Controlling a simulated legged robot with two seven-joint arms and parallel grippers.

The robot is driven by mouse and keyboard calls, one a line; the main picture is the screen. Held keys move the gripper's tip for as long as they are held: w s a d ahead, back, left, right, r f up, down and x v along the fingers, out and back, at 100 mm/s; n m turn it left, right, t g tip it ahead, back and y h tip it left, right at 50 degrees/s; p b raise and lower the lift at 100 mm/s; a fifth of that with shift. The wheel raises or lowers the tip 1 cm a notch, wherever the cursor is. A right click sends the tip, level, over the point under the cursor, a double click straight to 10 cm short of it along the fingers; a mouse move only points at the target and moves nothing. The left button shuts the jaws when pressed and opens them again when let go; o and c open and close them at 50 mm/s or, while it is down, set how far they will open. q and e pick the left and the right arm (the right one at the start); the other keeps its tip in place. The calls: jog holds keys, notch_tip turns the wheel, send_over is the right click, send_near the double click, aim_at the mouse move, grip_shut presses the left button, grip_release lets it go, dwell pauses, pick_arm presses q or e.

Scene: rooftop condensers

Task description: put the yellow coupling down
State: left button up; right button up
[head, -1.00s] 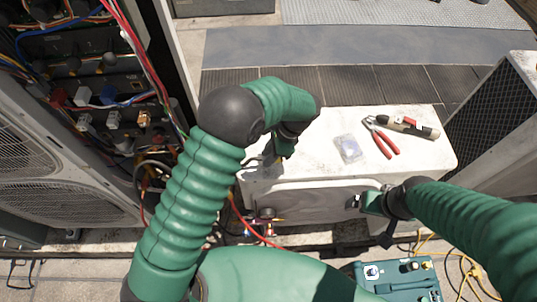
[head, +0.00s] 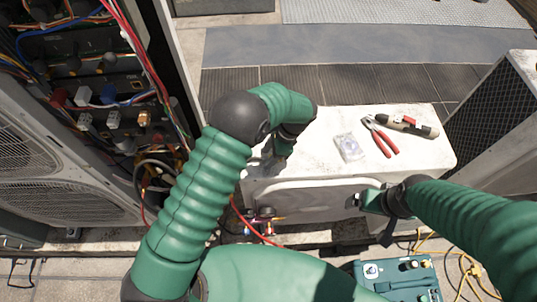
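My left gripper (head: 268,162) hangs at the left end of the white unit's top (head: 318,148), partly hidden behind my own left wrist. I cannot make out its fingertips well enough to tell open from shut. I cannot clearly see the yellow coupling; it may be hidden by my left arm or gripper. My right gripper (head: 358,200) is by the front face of the white unit, pointing left. Its fingers are too small and dark to read.
Red-handled pliers (head: 380,138), a dark tool (head: 408,126) and a small clear bag (head: 349,147) lie on the white top. An open wiring cabinet (head: 105,95) stands left. A gauge set (head: 262,222) with a red hose is below. A teal case (head: 400,278) sits lower right.

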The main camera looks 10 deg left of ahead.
pick_arm(q)
jog(key=v, duration=1.2)
jog(key=s+a+n+t+h, duration=0.2)
jog(key=s+a+n, duration=0.4)
jog(key=s+n, duration=0.1)
jog(key=s+a+r+n+t+h, duration=0.1)
jog(key=s+a+n+t+h, duration=0.1)
jog(key=s+a+n, duration=0.5)
jog(key=s, duration=0.3)
jog(key=shift+s+r, duration=0.2)
jog(key=shift+r, duration=0.1)
jog(key=shift+a, duration=0.15)
jog(key=shift+o, duration=0.4)
